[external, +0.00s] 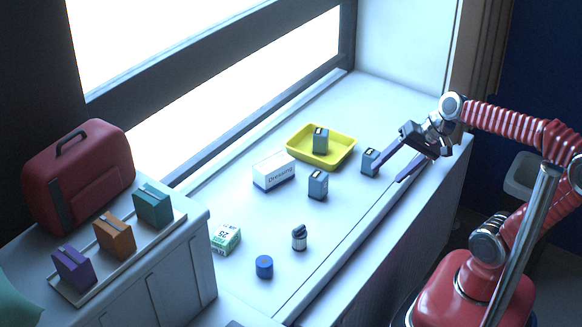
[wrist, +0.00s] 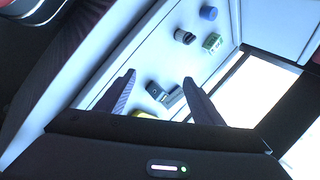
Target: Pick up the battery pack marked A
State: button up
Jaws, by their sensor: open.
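Three similar grey battery packs stand in the external view: one in the yellow tray (external: 320,139), one on the counter in front of the tray (external: 318,185), and one at the tray's right (external: 370,162). Their marks are too small to read, so I cannot tell which is A. My gripper (external: 388,168) is open and empty, its fingers pointing left over the counter's right part, close to the right-hand pack. Whether they touch it I cannot tell. In the wrist view, one grey pack (wrist: 155,90) shows between the open fingers (wrist: 158,77), further off.
The yellow tray (external: 341,158) and a white dressing box (external: 273,172) stand towards the window. A green-and-white box (external: 226,238), a small dark-topped bottle (external: 299,239) and a blue roll (external: 264,267) are nearer. A red case (external: 78,172) and three coloured packs stand left.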

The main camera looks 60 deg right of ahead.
jog(key=w+d+m+t+y, duration=0.1)
jog(key=w+d+m+t, duration=0.1)
jog(key=w+d+m, duration=0.4)
jog(key=r+m+t+h, duration=0.1)
jog(key=m+t+h, duration=0.35)
jog(key=m, duration=1.55)
send_over(378, 157)
jog(key=s, duration=0.5)
jog(key=shift+t, duration=0.35)
jog(key=f, duration=1.7)
jog(key=shift+w+d+f, duration=0.15)
jog(key=shift+w+f, duration=0.1)
jog(key=shift+w, duration=0.05)
jog(key=shift+f, duration=0.25)
jog(key=shift+w+f, duration=0.15)
jog(key=shift+w, duration=0.45)
